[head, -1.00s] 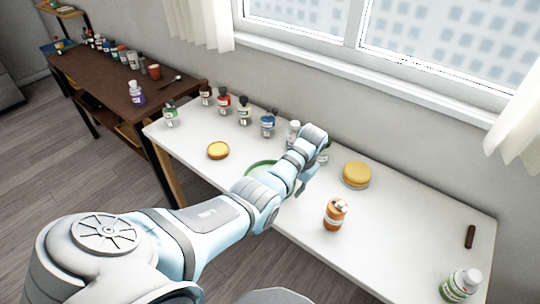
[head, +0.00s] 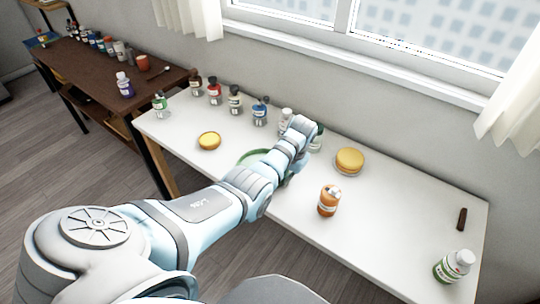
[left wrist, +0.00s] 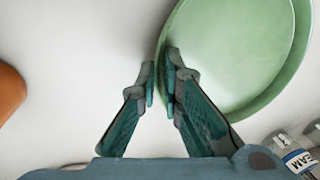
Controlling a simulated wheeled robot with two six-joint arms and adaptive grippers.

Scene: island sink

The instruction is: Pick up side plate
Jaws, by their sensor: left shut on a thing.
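The green side plate (head: 250,157) is on the white table in the head view, partly hidden behind my left arm. It fills the upper right of the left wrist view (left wrist: 235,50). My left gripper (left wrist: 161,82) is shut on the plate's near rim, with one finger on each side of the edge. In the head view my own arm hides the fingers. I cannot tell whether the plate is raised off the table. My right gripper is not in view.
The white table (head: 400,220) holds an orange bottle (head: 329,201), a yellow-topped round container (head: 349,161), a smaller yellow one (head: 209,141) and a green-labelled bottle (head: 453,267). Several bottles line its back edge. A brown table (head: 90,70) stands at the left.

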